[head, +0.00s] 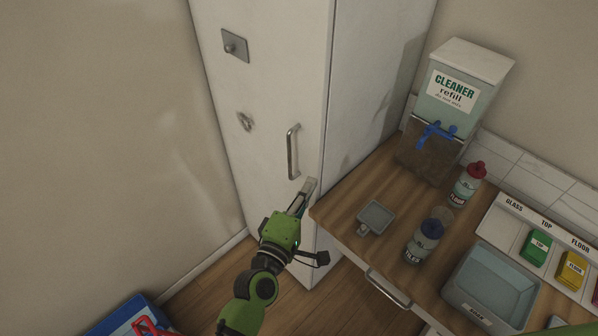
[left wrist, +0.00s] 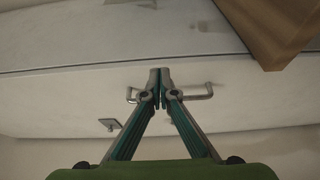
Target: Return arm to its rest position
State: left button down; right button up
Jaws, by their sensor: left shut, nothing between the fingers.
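My left gripper (head: 309,187) is in front of the tall white cabinet (head: 270,60), near its right edge and just below the metal door handle (head: 293,152) in the head view. In the left wrist view its fingertips (left wrist: 160,86) are together with nothing between them. The handle (left wrist: 199,94) shows behind the tips there, with its middle hidden. I cannot tell whether the tips touch the door. The cabinet door looks closed. My right gripper is not in view.
Right of the cabinet is a wooden counter (head: 338,213) with a cleaner refill dispenser (head: 450,105), red-capped bottle (head: 467,186), blue-capped bottle (head: 422,243), small grey dish (head: 375,217) and grey basin (head: 490,285). A blue bin (head: 115,318) is at lower left. The counter corner is close to my gripper.

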pick_arm(q)
jog(key=s+a+f+m+g+y+b, duration=0.1)
jog(key=s+a+f+m+g, duration=0.4)
jog(key=f, duration=0.9)
jog(key=s+a+f+m+y+b, duration=0.1)
jog(key=s+a+f+y+b, duration=0.15)
jog(key=s+f, duration=0.7)
jog(key=s+a+f+m+g+y, duration=0.1)
jog(key=s+a+f+m+g, duration=0.2)
jog(key=f, duration=1.4)
jog(key=s+a+f+m+g+y+b, duration=0.1)
jog(key=s+a+f+m+g, duration=0.1)
jog(key=s+a+f, duration=0.4)
jog(key=s+a+f+m+g+y+b, duration=0.1)
jog(key=s+a+f, duration=0.5)
jog(key=s, duration=0.6)
jog(key=s+a+f+m+g+y+b, duration=0.1)
jog(key=s+a+f+m+g+y, duration=0.1)
jog(key=s+a+f, duration=0.5)
jog(key=shift+s+m+g, duration=0.4)
jog(key=shift+s+g, duration=0.5)
jog(key=shift+s, duration=0.3)
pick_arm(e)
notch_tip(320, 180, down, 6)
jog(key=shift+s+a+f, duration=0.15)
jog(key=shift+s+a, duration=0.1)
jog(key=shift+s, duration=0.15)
